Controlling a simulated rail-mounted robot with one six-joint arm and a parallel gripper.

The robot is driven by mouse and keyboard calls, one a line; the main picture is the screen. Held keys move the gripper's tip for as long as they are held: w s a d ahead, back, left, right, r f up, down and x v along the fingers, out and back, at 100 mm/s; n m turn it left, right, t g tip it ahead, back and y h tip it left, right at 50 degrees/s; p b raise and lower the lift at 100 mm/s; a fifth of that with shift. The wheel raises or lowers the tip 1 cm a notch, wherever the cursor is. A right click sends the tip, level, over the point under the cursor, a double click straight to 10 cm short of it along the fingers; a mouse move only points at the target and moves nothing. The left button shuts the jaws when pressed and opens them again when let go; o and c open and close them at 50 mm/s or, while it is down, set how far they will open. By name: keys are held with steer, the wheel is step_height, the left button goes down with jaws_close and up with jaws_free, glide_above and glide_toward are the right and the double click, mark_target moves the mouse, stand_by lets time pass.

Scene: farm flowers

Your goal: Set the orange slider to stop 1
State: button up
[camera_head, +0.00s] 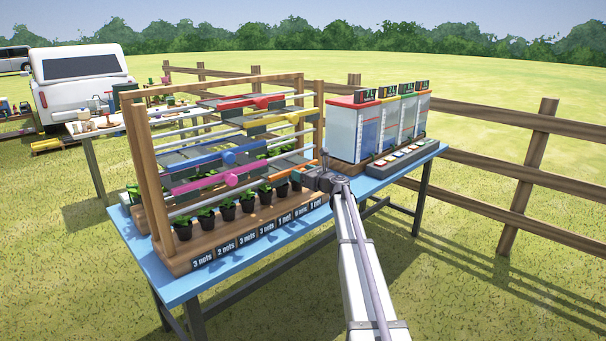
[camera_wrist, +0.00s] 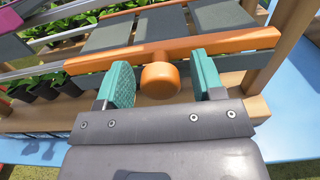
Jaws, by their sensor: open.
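The orange slider (camera_wrist: 225,42) is a long bar with a round orange knob (camera_wrist: 160,79) facing me in the wrist view. Dark grey panels sit behind the bar. My gripper (camera_wrist: 163,84) is open, with one teal finger on each side of the knob. Small gaps show between the knob and both fingers. In the head view my gripper (camera_head: 311,178) is at the right end of the wooden rack, low down, and part of the orange slider (camera_head: 284,174) shows just left of it. The knob is hidden there. I cannot read any stop marks for the slider.
The wooden rack (camera_head: 140,170) also carries red (camera_head: 252,101), yellow (camera_head: 275,120), blue (camera_head: 205,158) and pink (camera_head: 206,185) sliders on rails. Potted plants (camera_head: 228,210) stand below, above number labels (camera_head: 226,246). Coloured bins (camera_head: 353,130) stand right on the blue table (camera_head: 190,284).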

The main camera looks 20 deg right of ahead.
steer(key=shift+c, duration=0.3)
jaws_close()
stand_by(0.3)
